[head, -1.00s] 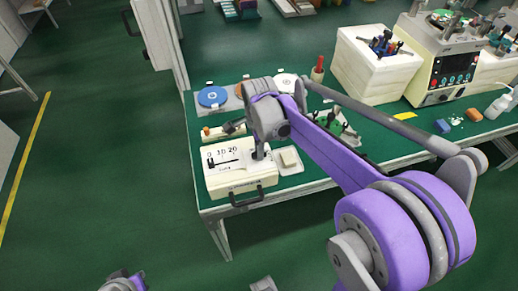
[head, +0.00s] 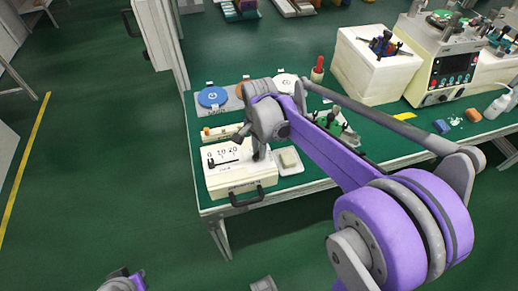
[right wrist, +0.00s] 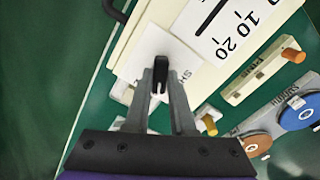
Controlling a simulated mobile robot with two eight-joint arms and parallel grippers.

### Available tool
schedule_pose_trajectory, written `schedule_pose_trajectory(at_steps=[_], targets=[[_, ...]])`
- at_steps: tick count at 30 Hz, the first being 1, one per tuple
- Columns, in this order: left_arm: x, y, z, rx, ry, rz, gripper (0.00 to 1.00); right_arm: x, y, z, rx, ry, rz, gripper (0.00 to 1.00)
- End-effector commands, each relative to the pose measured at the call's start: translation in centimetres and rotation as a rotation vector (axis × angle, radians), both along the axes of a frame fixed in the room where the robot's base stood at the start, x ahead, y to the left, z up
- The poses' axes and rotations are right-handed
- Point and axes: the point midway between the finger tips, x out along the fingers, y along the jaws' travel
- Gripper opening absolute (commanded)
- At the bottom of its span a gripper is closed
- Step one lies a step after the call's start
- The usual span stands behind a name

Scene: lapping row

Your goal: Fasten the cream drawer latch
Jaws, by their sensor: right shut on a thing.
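The cream drawer unit (head: 213,184) stands at the near left corner of the green bench, with a black handle (head: 246,198) on its front and a black scale on its top. A small black latch lever (right wrist: 157,66) stands on a pale plate (right wrist: 137,68) at the unit's top, beside the scale. My right gripper (right wrist: 159,80) is shut on this lever, one finger on each side. In the head view my right gripper (head: 259,154) is at the unit's right top edge, and the wrist hides part of the top.
Blue disc (head: 212,97) and other discs lie behind the unit. A pale square block (head: 289,158) sits close on its right. A cream box (head: 372,68) and a machine with a display (head: 447,70) stand farther right. Floor to the left is clear.

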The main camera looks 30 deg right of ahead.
Motion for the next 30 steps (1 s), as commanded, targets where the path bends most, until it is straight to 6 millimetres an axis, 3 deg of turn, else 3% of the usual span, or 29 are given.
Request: schedule_pose_trajectory(at_steps=[30], targets=[[0.11, 0.0, 0.64, 0.0, -0.002, 0.0, 0.0, 0.04, -0.02, 0.06, -0.001, 0.0, 0.91, 0.0]])
